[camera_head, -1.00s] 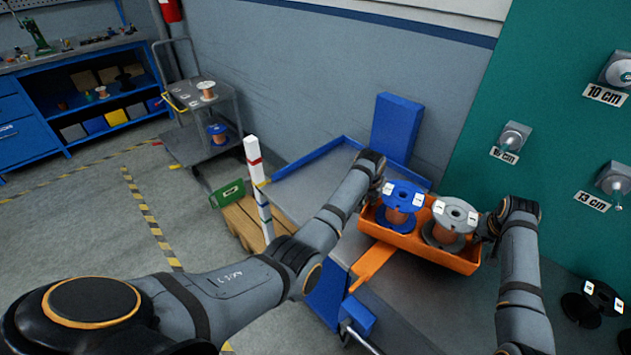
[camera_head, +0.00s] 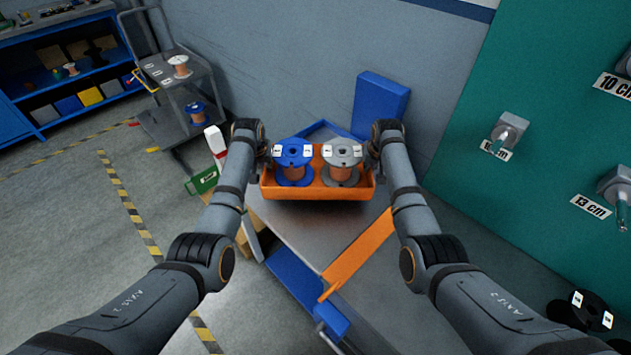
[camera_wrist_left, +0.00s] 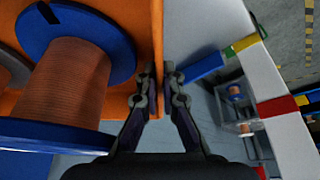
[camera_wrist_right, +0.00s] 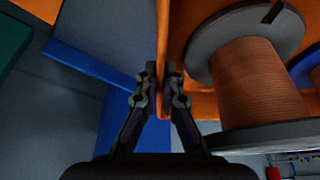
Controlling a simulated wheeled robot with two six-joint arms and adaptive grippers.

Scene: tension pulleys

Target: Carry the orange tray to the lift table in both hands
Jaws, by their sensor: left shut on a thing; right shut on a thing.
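The orange tray (camera_head: 318,190) is held level between my two arms, above a grey surface with blue edging (camera_head: 315,228). It holds a blue spool (camera_head: 293,170) and a grey spool (camera_head: 342,170), both upright with copper wire. My left gripper (camera_wrist_left: 159,75) is shut on the tray's left end wall, beside the blue spool (camera_wrist_left: 75,75). My right gripper (camera_wrist_right: 165,75) is shut on the right end wall, beside the grey spool (camera_wrist_right: 255,80). The fingertips are hidden in the head view. I cannot tell the tray's exact height over the surface.
An orange strip (camera_head: 358,255) and blue parts (camera_head: 300,285) lie in front of the tray. A blue upright block (camera_head: 380,105) stands behind. A red-and-white post (camera_head: 215,145) stands at left, near a cart (camera_head: 165,75). Pegs (camera_head: 508,130) project from the green wall.

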